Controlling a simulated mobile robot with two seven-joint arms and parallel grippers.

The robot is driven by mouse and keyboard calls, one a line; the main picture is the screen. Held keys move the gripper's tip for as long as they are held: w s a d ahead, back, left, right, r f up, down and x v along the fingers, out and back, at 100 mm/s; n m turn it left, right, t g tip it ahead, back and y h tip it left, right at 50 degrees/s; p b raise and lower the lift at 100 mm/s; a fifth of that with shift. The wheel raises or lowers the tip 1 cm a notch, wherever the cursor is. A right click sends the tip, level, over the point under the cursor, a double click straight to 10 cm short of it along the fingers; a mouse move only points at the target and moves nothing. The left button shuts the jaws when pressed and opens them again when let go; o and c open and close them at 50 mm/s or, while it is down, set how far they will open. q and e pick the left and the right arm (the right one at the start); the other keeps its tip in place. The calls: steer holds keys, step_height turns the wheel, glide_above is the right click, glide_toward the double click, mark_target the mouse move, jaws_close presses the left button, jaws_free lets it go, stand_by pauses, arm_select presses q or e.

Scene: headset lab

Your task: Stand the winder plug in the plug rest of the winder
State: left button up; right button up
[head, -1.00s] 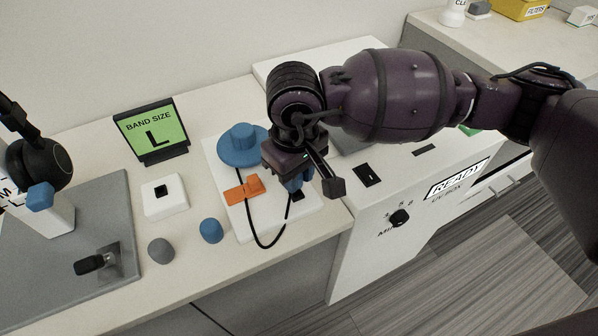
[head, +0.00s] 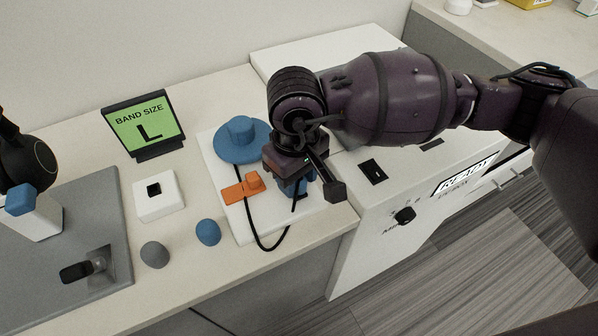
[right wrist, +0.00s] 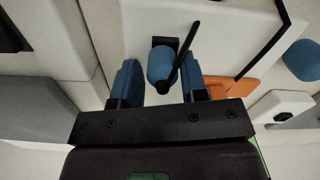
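The winder is a white board (head: 225,205) with a blue spool (head: 241,142), an orange clip (head: 243,187) and a black cord. My right gripper (head: 293,188) is low over the board's right side and hides part of it. In the right wrist view, its two blue fingers (right wrist: 163,85) are apart. The winder plug (right wrist: 161,68), a blue rounded body with the black cord on it, is between them, with a gap at the left finger. A dark plug rest (right wrist: 166,42) shows just beyond the plug; whether the plug is seated in it I cannot tell.
A grey (head: 154,255) and a blue rounded piece (head: 208,232) lie left of the winder. A white block (head: 158,196) and a green band-size sign (head: 145,124) stand behind. A white UV box (head: 385,215) stands close at right. A grey mat (head: 85,210) is at left.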

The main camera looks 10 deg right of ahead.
steer(key=shift+o, duration=1)
steer(key=shift+s+r, duration=0.1)
arm_select(q)
steer(key=shift+f, duration=0.2)
arm_select(e)
steer(key=shift+a+r, duration=0.1)
steer(key=shift+a, duration=0.05)
steer(key=shift+r, duration=0.1)
steer(key=shift+s, duration=0.1)
step_height(320, 180, up, 6)
steer(key=shift+p, duration=0.75)
arm_select(q)
steer(key=r, duration=0.1)
steer(key=w+r, duration=0.1)
steer(key=r, duration=0.1)
steer(key=shift+w+d+t+p, duration=0.15)
steer(key=shift+d+t+p, duration=0.15)
steer(key=shift+t, duration=0.1)
arm_select(e)
steer(key=r, duration=0.4)
steer(key=shift+w+r, duration=0.2)
steer(key=shift+r, duration=0.1)
arm_select(q)
steer(key=shift+w+r, duration=0.15)
steer(key=shift+w, duration=0.15)
